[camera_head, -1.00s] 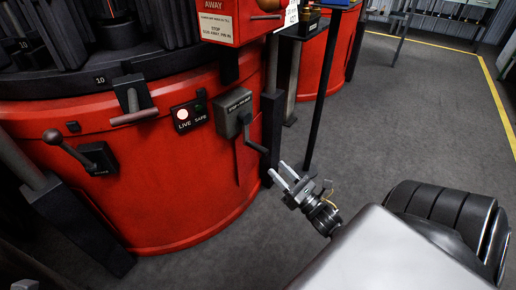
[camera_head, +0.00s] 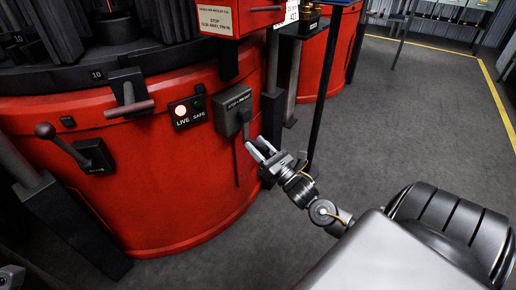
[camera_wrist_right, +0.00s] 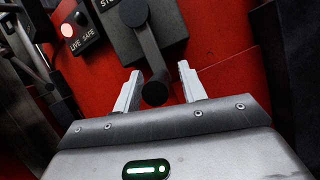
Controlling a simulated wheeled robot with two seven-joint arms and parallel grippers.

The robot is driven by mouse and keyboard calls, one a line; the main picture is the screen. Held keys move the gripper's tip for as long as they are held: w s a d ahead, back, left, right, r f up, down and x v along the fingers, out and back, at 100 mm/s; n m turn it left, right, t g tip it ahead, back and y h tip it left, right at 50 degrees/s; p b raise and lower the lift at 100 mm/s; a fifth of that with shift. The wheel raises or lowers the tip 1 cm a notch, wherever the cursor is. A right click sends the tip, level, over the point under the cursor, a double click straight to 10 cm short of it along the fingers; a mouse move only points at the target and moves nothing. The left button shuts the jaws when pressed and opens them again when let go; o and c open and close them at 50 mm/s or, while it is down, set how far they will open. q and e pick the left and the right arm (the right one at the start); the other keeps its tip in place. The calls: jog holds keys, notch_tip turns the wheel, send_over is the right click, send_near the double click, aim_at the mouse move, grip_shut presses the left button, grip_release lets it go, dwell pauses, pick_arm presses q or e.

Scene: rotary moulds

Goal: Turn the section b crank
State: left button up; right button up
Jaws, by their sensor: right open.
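The crank (camera_head: 246,126) hangs from a dark grey box (camera_head: 231,110) on the front of the red round machine. In the right wrist view the crank arm (camera_wrist_right: 149,45) runs down from a round hub to a dark round handle end (camera_wrist_right: 154,93). My right gripper (camera_head: 260,150) is open at the crank's lower end. In the right wrist view its two pale fingers (camera_wrist_right: 157,88) stand on either side of the handle end, with visible gaps. The label on the box is too small to read surely.
A lit lamp panel marked LIVE and SAFE (camera_head: 188,112) sits left of the crank box. Further left are a T-shaped handle (camera_head: 129,104) and a ball-ended lever (camera_head: 62,146). A dark post (camera_head: 325,90) stands right of the crank. Grey floor (camera_head: 420,110) is clear at right.

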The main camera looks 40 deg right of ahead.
jog(key=shift+w, duration=0.1)
grip_shut()
jog(key=shift+r, duration=0.1)
dwell(0.3)
